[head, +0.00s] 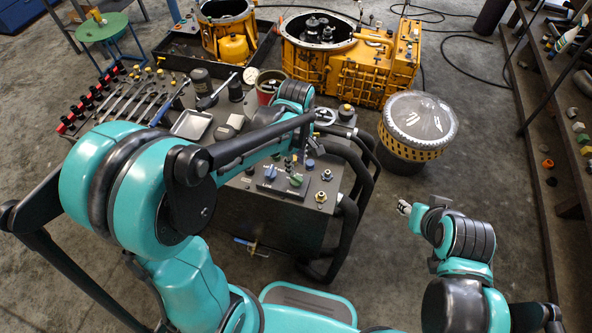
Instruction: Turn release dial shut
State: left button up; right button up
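A dark control panel (264,188) on top of the black cabinet carries a blue knob (270,173), a green knob (296,180) and another blue knob (310,163). I cannot tell which of these is the release dial, or how far it is turned. My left arm reaches across from the left above the cabinet. My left gripper (299,148) is over the panel's far side, close to the knobs; its fingers are small and partly hidden by the forearm. My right gripper (404,208) is apart from the cabinet, over the floor to its right, with nothing visible held.
An orange transmission housing (372,70) stands behind the cabinet. A drum with a clear lid (420,117) is to the right. Wrenches, sockets and a grey tray (191,125) cover the left bench. A shelf rack (560,130) lines the right. Floor beside my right gripper is clear.

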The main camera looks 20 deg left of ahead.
aim_at(296, 177)
pick_arm(q)
notch_tip(296, 177, down, 7)
jog(key=shift+d+r+b, duration=0.1)
jog(key=shift+r+b, duration=0.1)
jog(key=shift+b, duration=0.75)
jog(key=shift+c, duration=0.3)
grip_shut()
